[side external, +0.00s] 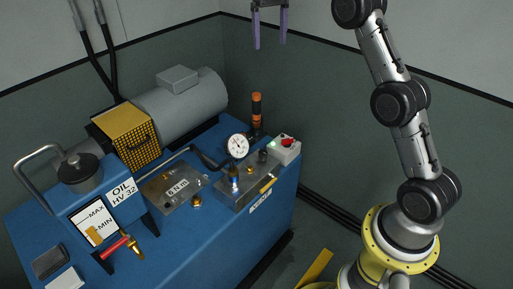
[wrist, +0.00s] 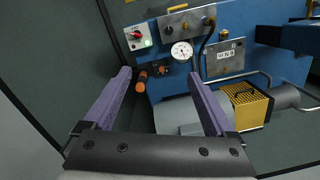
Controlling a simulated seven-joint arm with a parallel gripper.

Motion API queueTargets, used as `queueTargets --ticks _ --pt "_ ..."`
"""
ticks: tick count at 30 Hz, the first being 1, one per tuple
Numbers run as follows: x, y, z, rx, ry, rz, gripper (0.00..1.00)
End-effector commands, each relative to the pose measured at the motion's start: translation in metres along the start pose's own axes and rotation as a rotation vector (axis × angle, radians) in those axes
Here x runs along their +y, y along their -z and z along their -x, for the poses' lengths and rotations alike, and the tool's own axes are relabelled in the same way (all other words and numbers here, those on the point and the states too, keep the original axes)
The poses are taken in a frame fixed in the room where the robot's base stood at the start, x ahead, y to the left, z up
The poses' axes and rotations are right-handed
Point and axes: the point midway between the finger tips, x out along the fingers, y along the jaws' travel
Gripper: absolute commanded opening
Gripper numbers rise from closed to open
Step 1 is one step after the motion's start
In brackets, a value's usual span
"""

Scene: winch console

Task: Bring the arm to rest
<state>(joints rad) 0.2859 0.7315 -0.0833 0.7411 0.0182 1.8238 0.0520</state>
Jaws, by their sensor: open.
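My gripper (side external: 270,30) is at the top of the side external view, high above the blue console (side external: 221,240). Its two purple fingers are spread apart with nothing between them. In the wrist view my gripper (wrist: 158,95) also shows open and empty, with the console (wrist: 175,87) beyond the fingertips. My arm rises from a yellow base at the right of the side external view. The gripper touches nothing.
The console carries a pressure gauge (side external: 237,146), a switch box (side external: 285,150) with a red knob, a grey motor (side external: 183,103), a yellow perforated guard (side external: 128,135) and an oil tank (side external: 80,172). Dark walls stand behind. The air around the gripper is clear.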

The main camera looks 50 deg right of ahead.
Motion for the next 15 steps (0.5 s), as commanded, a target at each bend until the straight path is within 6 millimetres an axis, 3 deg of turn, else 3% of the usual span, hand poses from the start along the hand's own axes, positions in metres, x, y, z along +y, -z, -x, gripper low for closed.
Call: queueTargets --ticks 1,6,10,15 --pt "-0.008 -0.016 0.019 0.028 0.000 0.018 0.90" --pt "-0.027 -0.070 0.062 0.110 0.002 0.068 0.90" --pt "-0.037 -0.114 0.083 0.173 0.006 0.107 0.90" --pt "-0.045 -0.176 0.095 0.255 0.014 0.157 0.90"
